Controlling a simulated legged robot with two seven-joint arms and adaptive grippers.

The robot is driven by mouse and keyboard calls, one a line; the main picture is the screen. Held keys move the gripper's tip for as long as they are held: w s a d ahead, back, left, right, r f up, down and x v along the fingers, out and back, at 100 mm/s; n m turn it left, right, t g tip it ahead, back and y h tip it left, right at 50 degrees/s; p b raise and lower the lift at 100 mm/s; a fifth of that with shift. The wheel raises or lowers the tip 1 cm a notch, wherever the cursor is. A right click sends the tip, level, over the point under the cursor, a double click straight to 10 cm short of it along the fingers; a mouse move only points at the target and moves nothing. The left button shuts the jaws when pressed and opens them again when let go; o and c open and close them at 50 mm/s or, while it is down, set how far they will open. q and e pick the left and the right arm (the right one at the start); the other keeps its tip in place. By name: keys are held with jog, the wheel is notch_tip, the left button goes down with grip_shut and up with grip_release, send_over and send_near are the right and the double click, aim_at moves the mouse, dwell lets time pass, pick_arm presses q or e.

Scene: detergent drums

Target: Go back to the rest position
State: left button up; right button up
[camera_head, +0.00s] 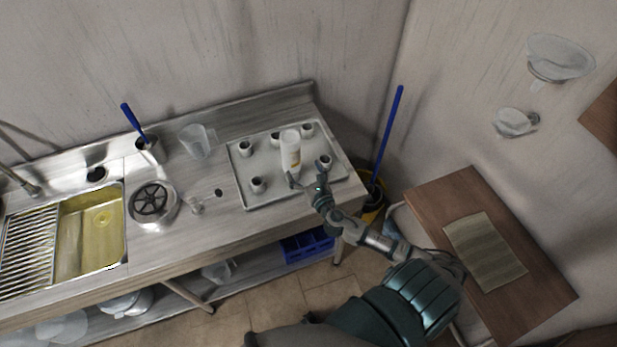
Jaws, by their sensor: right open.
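My right gripper (308,178) is at the front edge of a pale tray (275,196) on the steel counter. Its fingers are apart, and the arm comes in from the lower right. A white bottle (290,152) with an orange-yellow label stands upright on the tray, just behind the fingers. I cannot tell whether the fingers touch it. Several small white cups stand around it, among them one at the front left (258,185) and one at the right (325,161), close to my gripper. My left gripper is not in view.
A sink (92,232) is at the left. A blue crate (306,246) sits on the lower shelf. A wooden table (448,203) with a mat (485,252) stands at the right.

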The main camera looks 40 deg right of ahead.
jog(key=s, duration=0.2)
jog(key=s+a, duration=0.1)
jog(key=s, duration=0.1)
jog(key=shift+s+r, duration=0.1)
jog(key=shift+s, duration=0.1)
